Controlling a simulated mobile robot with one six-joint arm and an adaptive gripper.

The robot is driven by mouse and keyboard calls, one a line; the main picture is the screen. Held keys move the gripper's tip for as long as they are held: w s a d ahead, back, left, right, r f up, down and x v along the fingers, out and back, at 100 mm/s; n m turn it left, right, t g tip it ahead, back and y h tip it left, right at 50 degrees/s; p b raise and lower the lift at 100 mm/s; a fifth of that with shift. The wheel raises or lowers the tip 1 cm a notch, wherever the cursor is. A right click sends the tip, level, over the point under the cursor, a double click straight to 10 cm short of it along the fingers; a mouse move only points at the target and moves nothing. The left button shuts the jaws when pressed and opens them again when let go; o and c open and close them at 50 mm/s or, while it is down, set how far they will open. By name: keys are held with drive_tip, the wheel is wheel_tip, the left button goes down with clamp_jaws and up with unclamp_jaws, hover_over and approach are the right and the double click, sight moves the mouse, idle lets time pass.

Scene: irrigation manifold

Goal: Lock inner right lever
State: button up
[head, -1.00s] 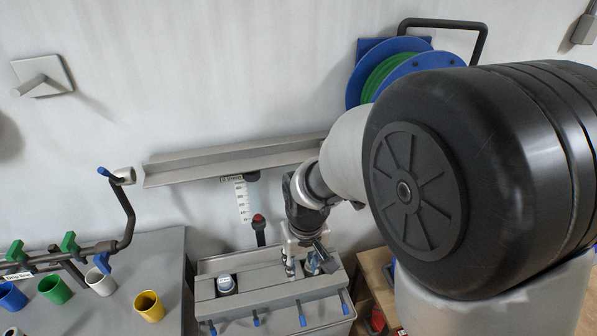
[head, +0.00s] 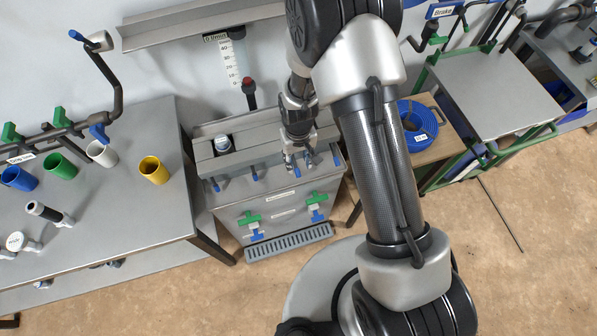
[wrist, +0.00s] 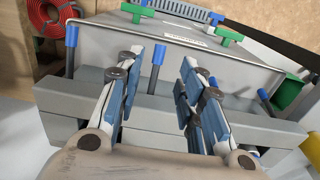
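The manifold box (head: 283,195) carries a row of thin levers with blue tips along its front edge. The inner right lever (wrist: 156,60) shows between my two fingers in the wrist view, which looks at the box from the opposite side. My gripper (wrist: 162,62) is open, with a clear gap between its blue-padded fingers, and does not visibly clamp the lever. The outer right lever (wrist: 71,45) stands outside the fingers. In the head view my gripper (head: 298,160) is low over the right half of the front edge and partly hides the inner right lever.
Green and blue valves sit on the box front, such as the green right one (head: 317,198). A table with coloured cups (head: 154,170) is at left. A blue hose coil (head: 418,121) lies at right.

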sight(298, 173)
wheel_tip(298, 173, down, 8)
drive_tip(key=shift+b, duration=0.65)
clamp_jaws()
idle(0.4)
